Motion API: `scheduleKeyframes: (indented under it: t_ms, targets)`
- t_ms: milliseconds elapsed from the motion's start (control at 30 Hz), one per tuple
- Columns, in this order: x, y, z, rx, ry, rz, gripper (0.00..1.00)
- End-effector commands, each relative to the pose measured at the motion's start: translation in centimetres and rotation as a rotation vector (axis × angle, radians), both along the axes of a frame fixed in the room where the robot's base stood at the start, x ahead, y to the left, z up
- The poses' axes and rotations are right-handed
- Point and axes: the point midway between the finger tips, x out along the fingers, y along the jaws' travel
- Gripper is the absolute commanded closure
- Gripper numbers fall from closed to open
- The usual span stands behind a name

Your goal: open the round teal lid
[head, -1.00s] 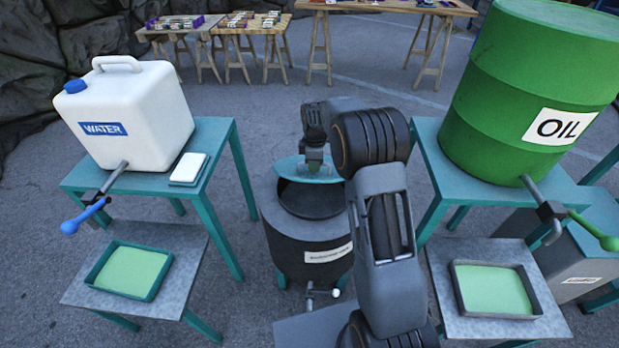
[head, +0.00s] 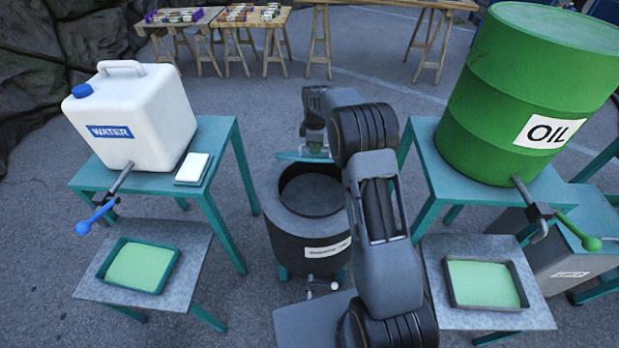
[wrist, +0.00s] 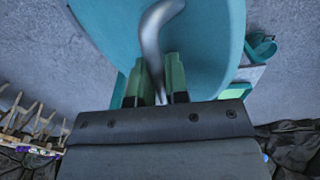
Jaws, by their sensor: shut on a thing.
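The round teal lid (head: 293,156) is at the far rim of the dark cylindrical pot (head: 305,235), seen nearly edge-on in the head view. The pot's mouth is largely uncovered and its dark inside shows. In the wrist view the teal lid (wrist: 200,40) fills the upper middle, with a curved grey handle (wrist: 152,40) on it. My gripper (wrist: 163,85) is shut on the handle, its two green fingers on either side. In the head view my gripper (head: 315,140) is above the lid's far side, and its fingers are partly hidden by my arm.
A white water container (head: 133,120) stands on a teal table at left. A green oil drum (head: 500,95) stands on another at right. Trays of green liquid (head: 140,266) sit on lower stands on both sides. A small tap (head: 315,286) juts from the pot's front.

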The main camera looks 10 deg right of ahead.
Motion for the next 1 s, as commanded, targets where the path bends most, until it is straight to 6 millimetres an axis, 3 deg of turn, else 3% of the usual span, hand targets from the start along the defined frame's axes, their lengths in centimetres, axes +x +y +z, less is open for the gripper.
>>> scheduleKeyframes:
  t_ms: [400, 1000]
  targets:
    - [2.5, -0.9, 2.2, 0.0, -0.001, 0.001, 1.0]
    - [5.3, -1.8, 4.0, -0.001, 0.001, 0.001, 1.0]
